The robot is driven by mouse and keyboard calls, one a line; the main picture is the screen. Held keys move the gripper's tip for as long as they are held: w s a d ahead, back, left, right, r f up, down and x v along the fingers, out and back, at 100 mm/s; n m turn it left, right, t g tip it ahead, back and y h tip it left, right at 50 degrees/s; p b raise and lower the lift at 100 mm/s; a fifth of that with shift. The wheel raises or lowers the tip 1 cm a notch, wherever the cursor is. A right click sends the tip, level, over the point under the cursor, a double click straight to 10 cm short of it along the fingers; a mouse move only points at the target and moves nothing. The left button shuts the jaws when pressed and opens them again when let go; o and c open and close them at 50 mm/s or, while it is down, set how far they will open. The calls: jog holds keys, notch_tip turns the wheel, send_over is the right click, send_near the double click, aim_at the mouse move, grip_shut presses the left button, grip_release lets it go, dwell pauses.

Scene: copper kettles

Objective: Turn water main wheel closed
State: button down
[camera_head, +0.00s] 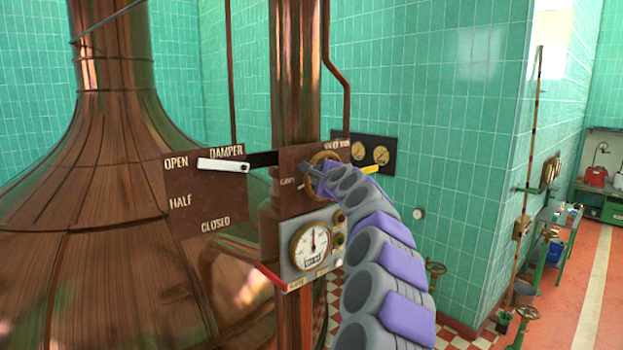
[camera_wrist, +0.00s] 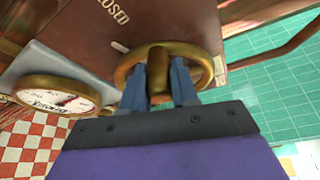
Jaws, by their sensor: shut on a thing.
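The water main wheel (camera_head: 325,160) is a brass handwheel on a brown plate beside the copper column, with lettering on the plate partly hidden by my arm. In the wrist view the brass wheel (camera_wrist: 207,56) fills the middle, and the word CLOSED shows on the plate (camera_wrist: 85,25) above it. My gripper (camera_wrist: 158,82) has its two blue-grey fingers on either side of a brass part at the wheel's near side, shut on it. In the head view my gripper (camera_head: 312,172) is at the wheel, and its fingertips are small and partly hidden.
A round gauge (camera_head: 311,246) sits on a grey panel just below the wheel, with a red lever (camera_head: 271,277) at its left. A large copper kettle (camera_head: 80,200) fills the left. Red floor (camera_head: 560,310) lies open at right.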

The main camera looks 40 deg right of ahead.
jog(key=shift+d+r+m+g+y, duration=0.35)
jog(key=shift+r+m, duration=0.45)
jog(key=shift+m, duration=0.3)
jog(key=shift+d+r, duration=0.1)
jog(key=shift+d, duration=0.05)
jog(key=c, duration=1.2)
grip_release()
jog(key=o, duration=0.3)
jog(key=shift+d, duration=0.3)
jog(key=shift+o, duration=0.2)
jog(key=shift+a, duration=0.15)
jog(key=shift+s+a, duration=0.2)
jog(key=shift+s, duration=0.25)
jog(key=b+v, duration=0.4)
jog(key=v, duration=1.2)
jog(key=shift+d, duration=0.35)
jog(key=shift+s, duration=0.1)
